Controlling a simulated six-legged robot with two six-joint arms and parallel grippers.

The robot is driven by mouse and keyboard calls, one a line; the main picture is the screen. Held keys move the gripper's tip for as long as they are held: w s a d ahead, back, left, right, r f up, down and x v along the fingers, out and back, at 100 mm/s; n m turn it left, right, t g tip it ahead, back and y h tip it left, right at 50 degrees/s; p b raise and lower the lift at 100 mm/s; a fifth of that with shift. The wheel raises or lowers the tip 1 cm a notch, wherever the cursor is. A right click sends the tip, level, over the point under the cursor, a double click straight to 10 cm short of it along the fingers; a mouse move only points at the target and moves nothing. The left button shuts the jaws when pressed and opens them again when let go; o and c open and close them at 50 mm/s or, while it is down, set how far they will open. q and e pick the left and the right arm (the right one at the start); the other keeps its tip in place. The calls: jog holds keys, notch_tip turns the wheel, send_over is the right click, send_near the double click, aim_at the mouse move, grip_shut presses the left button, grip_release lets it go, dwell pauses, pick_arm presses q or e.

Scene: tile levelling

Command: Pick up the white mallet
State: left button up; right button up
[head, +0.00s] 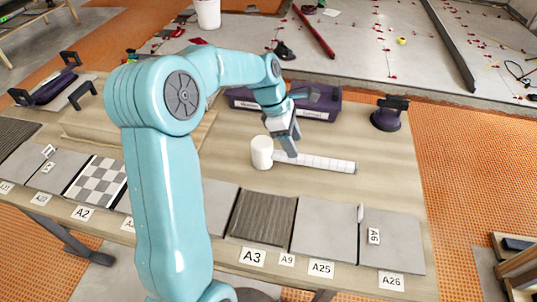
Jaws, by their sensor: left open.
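The white mallet lies on the wooden workbench, with its round white head (262,153) at the left and its pale, banded handle (325,163) pointing right. My left gripper (289,148) is open and points down over the handle, close to the head. Its fingers cover a little of the handle near the head. I cannot tell whether they touch it. My right gripper is not in view.
A purple toolbox (322,107) stands just behind the mallet. A dark suction lifter (390,113) is at the back right. Sample tiles with labels line the front edge, including a grey tile (325,225). The bench right of the handle is clear.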

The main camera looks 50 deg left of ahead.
aim_at(304, 160)
pick_arm(q)
jog(key=shift+w+d+f, duration=0.1)
jog(key=shift+w+f, duration=0.05)
jog(key=shift+f, duration=0.2)
jog(key=x, duration=0.3)
jog(key=b+x, duration=0.1)
jog(key=shift+s+f, duration=0.25)
jog(key=shift+f, duration=0.15)
jog(key=shift+w+f, duration=0.15)
jog(key=shift+f, duration=0.1)
jog(key=shift+r, duration=0.1)
grip_shut()
